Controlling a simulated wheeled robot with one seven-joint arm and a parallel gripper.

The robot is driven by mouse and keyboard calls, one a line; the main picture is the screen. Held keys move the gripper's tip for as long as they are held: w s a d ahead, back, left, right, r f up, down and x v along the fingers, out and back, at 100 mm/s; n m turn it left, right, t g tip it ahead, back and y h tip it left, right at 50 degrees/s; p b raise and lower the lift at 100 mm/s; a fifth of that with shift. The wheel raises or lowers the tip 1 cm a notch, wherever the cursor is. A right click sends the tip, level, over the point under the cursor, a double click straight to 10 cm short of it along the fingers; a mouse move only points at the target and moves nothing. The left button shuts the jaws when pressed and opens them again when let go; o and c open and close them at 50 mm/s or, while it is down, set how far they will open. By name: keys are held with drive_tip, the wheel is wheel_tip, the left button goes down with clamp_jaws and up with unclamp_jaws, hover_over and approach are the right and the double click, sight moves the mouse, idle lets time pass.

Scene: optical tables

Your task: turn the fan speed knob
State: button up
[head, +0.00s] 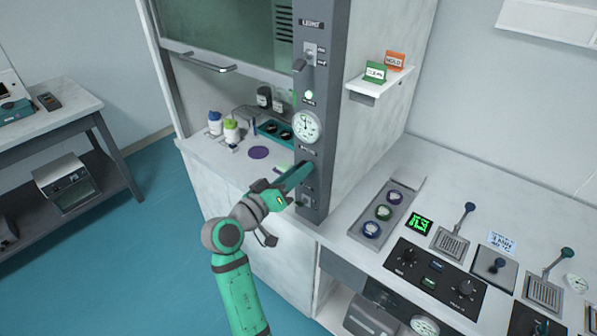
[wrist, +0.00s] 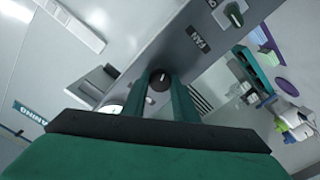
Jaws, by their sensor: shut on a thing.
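The fan speed knob (wrist: 159,78) is a round dark knob with a pale pointer mark on the grey panel; a FAN label (wrist: 197,42) sits beside it. In the wrist view my gripper (wrist: 161,88) has its two green fingers on either side of the knob, shut on it. In the head view my gripper (head: 302,172) reaches the hood's grey post (head: 316,183) below the round gauge (head: 307,127). The fingers hide the knob there.
Bottles (head: 231,130) stand inside the hood at left. A small shelf (head: 376,86) with two signs juts out at right. The bench (head: 440,180) at right holds several controls.

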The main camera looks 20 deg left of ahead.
idle(0.5)
drive_tip(key=o, duration=1.1)
drive_tip(key=shift+w, duration=0.15)
drive_tip(key=shift+c, duration=0.2)
drive_tip(key=v, duration=1.1)
drive_tip(key=shift+a, duration=0.25)
drive_tip(key=shift+d, duration=0.1)
